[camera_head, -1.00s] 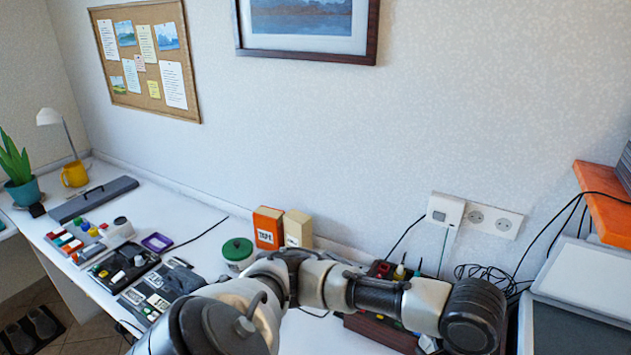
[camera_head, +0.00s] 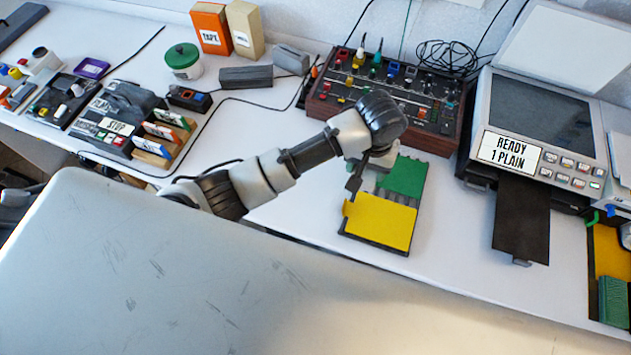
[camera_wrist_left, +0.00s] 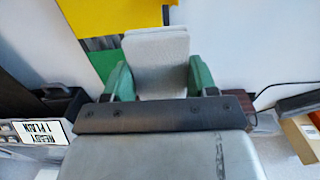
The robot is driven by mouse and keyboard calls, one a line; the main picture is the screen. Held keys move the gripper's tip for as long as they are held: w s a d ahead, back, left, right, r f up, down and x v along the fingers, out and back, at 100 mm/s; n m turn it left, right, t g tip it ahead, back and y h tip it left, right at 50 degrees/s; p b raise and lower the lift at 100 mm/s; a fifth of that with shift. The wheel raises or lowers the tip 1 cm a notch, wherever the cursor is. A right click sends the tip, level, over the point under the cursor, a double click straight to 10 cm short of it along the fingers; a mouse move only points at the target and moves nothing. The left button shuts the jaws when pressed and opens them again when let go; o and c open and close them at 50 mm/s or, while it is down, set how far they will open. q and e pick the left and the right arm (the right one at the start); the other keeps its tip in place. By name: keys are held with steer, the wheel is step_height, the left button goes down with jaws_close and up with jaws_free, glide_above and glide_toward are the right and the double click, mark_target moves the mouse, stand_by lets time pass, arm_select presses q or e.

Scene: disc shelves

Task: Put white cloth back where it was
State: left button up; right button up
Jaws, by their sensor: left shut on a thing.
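My left gripper (camera_head: 370,172) is over the back left part of a small dark tray (camera_head: 376,246) on the desk. In the left wrist view its green fingers (camera_wrist_left: 160,82) are shut on the white cloth (camera_wrist_left: 157,48), a pale grey-white folded piece. In the head view the white cloth is mostly hidden by the wrist. The tray holds a green cloth (camera_head: 404,177) at the back and a yellow cloth (camera_head: 380,222) at the front, with a grey strip between them. I cannot tell whether the white cloth touches the tray. My right gripper is not in view.
A mixer-like panel with knobs (camera_head: 430,105) stands behind the tray. A printer (camera_head: 540,130) with a black output flap (camera_head: 521,215) is on the right. Tape boxes, a green-lidded jar (camera_head: 184,60) and cabled devices are on the left. Desk left of the tray is clear.

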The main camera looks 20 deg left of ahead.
arm_select(q)
steer(key=shift+a+f, duration=0.2)
steer(key=shift+f, duration=0.25)
steer(key=p, duration=0.2)
glide_above(316, 183)
step_height(316, 183, down, 6)
steer(key=shift+d+f, duration=0.1)
steer(key=shift+f, duration=2.15)
steer(key=shift+f, duration=0.15)
steer(key=o, duration=0.8)
step_height(316, 183, up, 12)
steer(key=shift+r, duration=0.2)
